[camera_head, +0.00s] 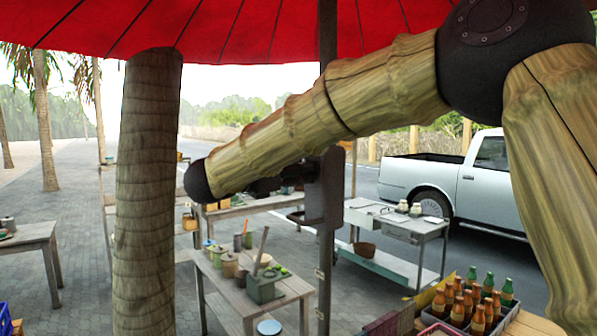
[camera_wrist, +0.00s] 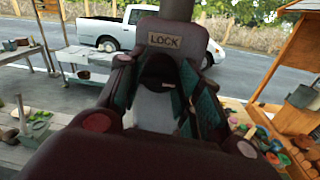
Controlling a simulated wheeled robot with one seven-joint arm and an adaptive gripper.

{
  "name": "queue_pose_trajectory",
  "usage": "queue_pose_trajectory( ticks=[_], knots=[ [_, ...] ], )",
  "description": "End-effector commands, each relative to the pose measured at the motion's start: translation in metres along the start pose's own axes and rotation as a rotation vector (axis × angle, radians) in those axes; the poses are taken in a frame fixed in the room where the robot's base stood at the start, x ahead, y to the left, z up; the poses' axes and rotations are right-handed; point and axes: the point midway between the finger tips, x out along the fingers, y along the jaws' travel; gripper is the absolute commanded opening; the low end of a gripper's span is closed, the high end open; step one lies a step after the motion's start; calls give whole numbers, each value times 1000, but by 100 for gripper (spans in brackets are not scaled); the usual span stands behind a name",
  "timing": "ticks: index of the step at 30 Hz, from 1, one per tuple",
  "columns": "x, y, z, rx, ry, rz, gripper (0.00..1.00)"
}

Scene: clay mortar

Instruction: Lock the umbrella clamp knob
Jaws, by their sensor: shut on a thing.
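The dark umbrella pole (camera_head: 327,110) stands upright under the red canopy (camera_head: 230,25). A dark clamp (camera_head: 324,195) sits around the pole at mid-height. In the wrist view the clamp body (camera_wrist: 182,18) carries a tan plate reading LOCK (camera_wrist: 165,41). The dark rounded clamp knob (camera_wrist: 158,68) shows just below that plate. My gripper (camera_wrist: 156,78) has one finger on each side of the knob and is shut on it. In the head view my wrist and arm hide most of the gripper, and the knob cannot be made out there. The knob's turn angle cannot be told.
A thick wooden trunk (camera_head: 150,200) stands left of my wrist. A table with pots (camera_head: 262,288) lies below the arm. A metal cart (camera_head: 395,222) stands behind the pole. A bottle crate (camera_head: 470,318) is at lower right. A white pickup (camera_head: 460,180) is parked beyond.

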Motion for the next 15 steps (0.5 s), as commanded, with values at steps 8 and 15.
queue_pose_trajectory(
  ticks=[8, 15],
  knots=[
    [-1, -1, -4, -28, 1, 1, 11],
    [0, -1, -6, -89, 6, 0, 11]
  ],
)
